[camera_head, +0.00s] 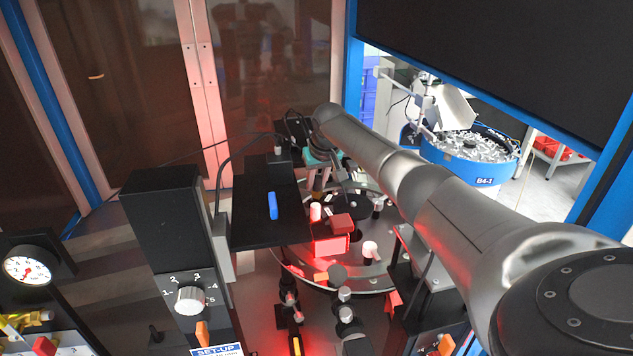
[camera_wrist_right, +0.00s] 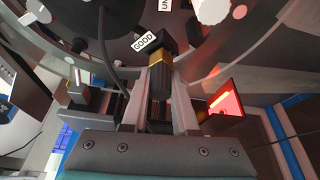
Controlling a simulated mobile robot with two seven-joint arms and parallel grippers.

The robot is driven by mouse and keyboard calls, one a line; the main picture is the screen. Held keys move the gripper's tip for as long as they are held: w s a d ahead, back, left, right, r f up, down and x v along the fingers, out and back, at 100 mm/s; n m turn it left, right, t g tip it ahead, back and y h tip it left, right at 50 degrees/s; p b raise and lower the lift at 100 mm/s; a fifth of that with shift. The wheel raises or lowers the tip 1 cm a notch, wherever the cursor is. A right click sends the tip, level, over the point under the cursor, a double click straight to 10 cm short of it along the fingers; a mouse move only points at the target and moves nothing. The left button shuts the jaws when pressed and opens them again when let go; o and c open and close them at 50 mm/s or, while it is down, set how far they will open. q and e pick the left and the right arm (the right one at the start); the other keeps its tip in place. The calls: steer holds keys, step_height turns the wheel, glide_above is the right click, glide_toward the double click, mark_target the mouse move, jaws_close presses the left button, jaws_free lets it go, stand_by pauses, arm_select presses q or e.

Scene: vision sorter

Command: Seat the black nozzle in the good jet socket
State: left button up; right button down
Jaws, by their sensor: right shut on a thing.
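My right gripper (camera_wrist_right: 158,82) is shut on the black nozzle (camera_wrist_right: 159,88), which lies between its two fingers in the right wrist view. A brass-coloured band (camera_wrist_right: 157,59) shows at the nozzle's far end. Just beyond it is a black block (camera_wrist_right: 167,38) beside the white GOOD label (camera_wrist_right: 144,41), at the good jet socket. The nozzle end and block overlap in this view; I cannot tell whether they touch. In the head view the right gripper (camera_head: 317,186) points down at the back of the round table, partly hidden by its arm. My left gripper is not in view.
The round dial table (camera_head: 290,262) carries a red-lit block (camera_head: 332,246) and several small white cylinders. A black plate (camera_head: 262,225) with a blue piece (camera_head: 272,206) stands left of my gripper. A black knob column (camera_head: 160,225) stands further left. A blue bowl feeder (camera_head: 470,155) is behind.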

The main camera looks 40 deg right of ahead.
steer(key=shift+f+b, duration=0.4)
steer(key=shift+f, duration=0.5)
steer(key=shift+c, duration=1)
jaws_free()
steer(key=shift+r, duration=0.15)
steer(key=shift+r+p, duration=0.4)
steer(key=shift+r, duration=3.55)
steer(key=shift+f, duration=0.1)
